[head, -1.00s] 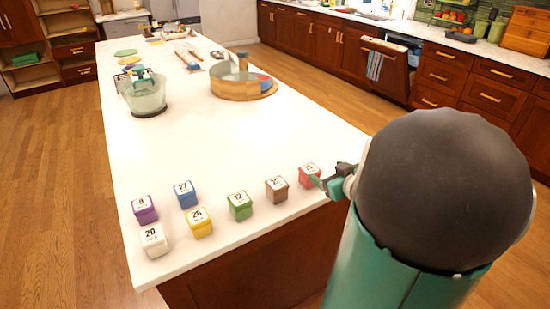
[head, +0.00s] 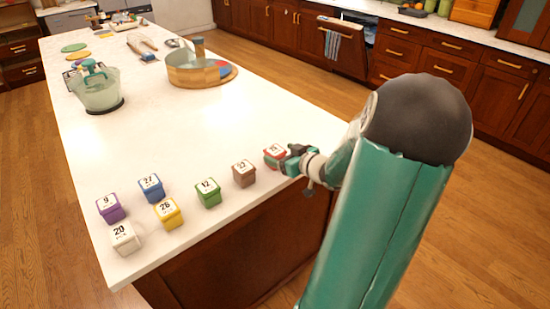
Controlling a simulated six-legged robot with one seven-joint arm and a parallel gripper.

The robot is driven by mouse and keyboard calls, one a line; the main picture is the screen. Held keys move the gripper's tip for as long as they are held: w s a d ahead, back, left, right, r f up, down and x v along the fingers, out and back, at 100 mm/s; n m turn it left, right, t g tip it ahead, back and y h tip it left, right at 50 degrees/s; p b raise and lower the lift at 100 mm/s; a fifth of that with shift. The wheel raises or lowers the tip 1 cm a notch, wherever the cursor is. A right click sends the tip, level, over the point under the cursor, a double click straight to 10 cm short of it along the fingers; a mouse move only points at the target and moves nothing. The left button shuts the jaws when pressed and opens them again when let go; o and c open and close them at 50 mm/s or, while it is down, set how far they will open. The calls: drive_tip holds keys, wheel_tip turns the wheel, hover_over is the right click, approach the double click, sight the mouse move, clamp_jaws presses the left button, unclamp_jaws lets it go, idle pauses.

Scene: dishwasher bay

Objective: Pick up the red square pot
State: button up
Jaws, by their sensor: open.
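The red square pot (head: 274,151) stands near the right edge of the white island counter, at the end of a row of small square pots. Its top has a white label with a number. My gripper (head: 287,158) is at the pot's right side, very close to it and partly covering it. The jaws are open. Whether a finger touches the pot cannot be made out, and the far finger is hard to see.
A brown pot (head: 243,173) stands just left of the red one. Green (head: 208,193), yellow (head: 168,213), blue (head: 151,188), purple (head: 110,208) and white (head: 125,238) pots stand farther left. The mid-counter is clear.

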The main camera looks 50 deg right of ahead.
sight(275, 150)
drive_tip(key=x, duration=0.4)
drive_tip(key=shift+w+d+f, duration=0.15)
drive_tip(key=shift+d, duration=0.1)
drive_tip(key=c, duration=1.2)
drive_tip(key=shift+o, duration=0.2)
drive_tip(key=shift+r, duration=0.2)
